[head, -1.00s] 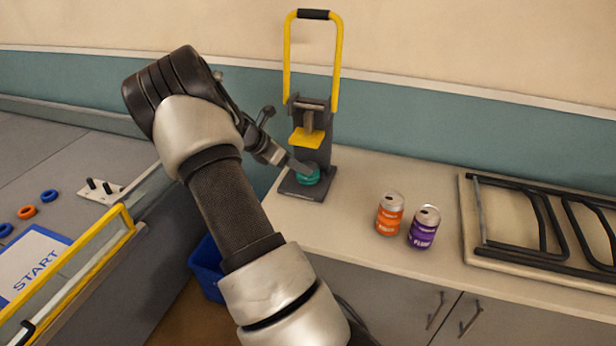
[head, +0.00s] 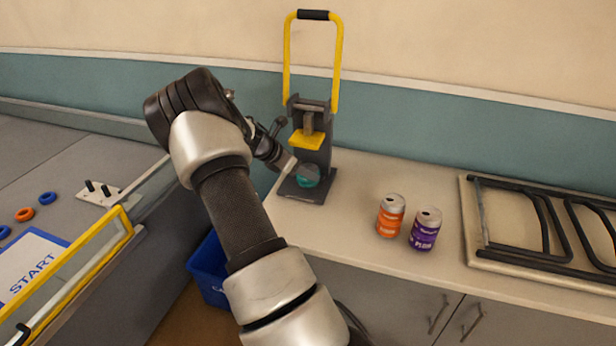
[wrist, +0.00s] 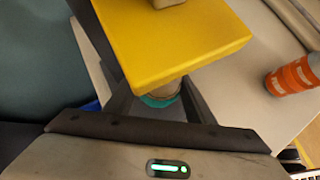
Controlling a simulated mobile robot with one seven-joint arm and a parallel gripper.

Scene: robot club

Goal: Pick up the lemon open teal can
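A teal can (head: 308,178) stands on the dark base of the can press at the back of the counter, below its yellow plate. In the wrist view only a teal band (wrist: 160,101) and a pale top show under the plate. My gripper (head: 294,168) reaches in from the left, with its tip right at the can. In the wrist view its dark fingers lie on either side of the can. Whether they touch it is hidden. No lemon or lettering is readable on the teal can.
The can press has a yellow plate (head: 306,140) and a tall yellow handle (head: 339,65), raised. An orange can (head: 391,216) and a purple can (head: 425,230) stand to its right. A black metal rack (head: 540,225) lies farther right. A blue bin (head: 208,270) is below.

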